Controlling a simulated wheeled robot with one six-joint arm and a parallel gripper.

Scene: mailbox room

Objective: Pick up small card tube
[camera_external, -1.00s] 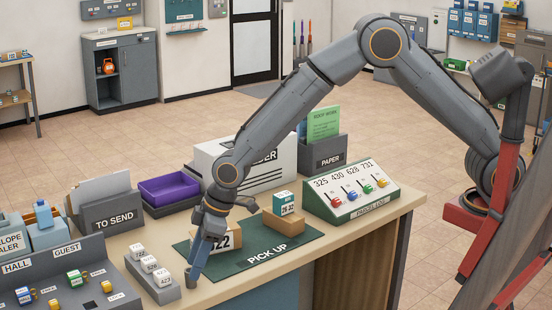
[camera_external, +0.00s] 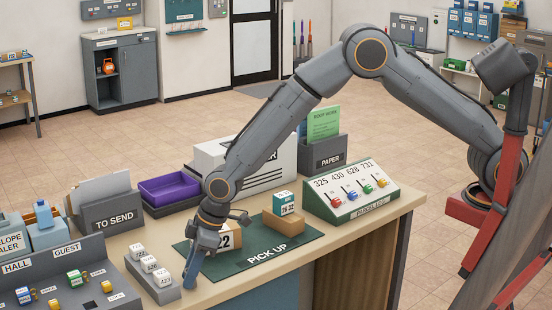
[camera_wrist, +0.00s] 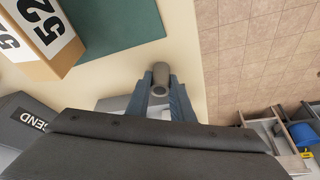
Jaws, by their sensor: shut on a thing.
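The small card tube (camera_wrist: 161,74) is a short grey-brown cylinder seen between the fingertips in the wrist view. My gripper (camera_wrist: 160,92) has its two blue-grey fingers closed on it from both sides. In the external view my gripper (camera_external: 189,281) points down near the front edge of the table, left of the green mat, and largely hides the tube there. I cannot tell whether the tube touches the table.
A green PICK UP mat (camera_external: 299,238) holds cardboard boxes, one (camera_external: 235,238) close beside my gripper. A grey rack with white numbered blocks (camera_external: 163,290) stands just left of it. A TO SEND holder (camera_external: 112,216) and a purple tray (camera_external: 168,188) are behind.

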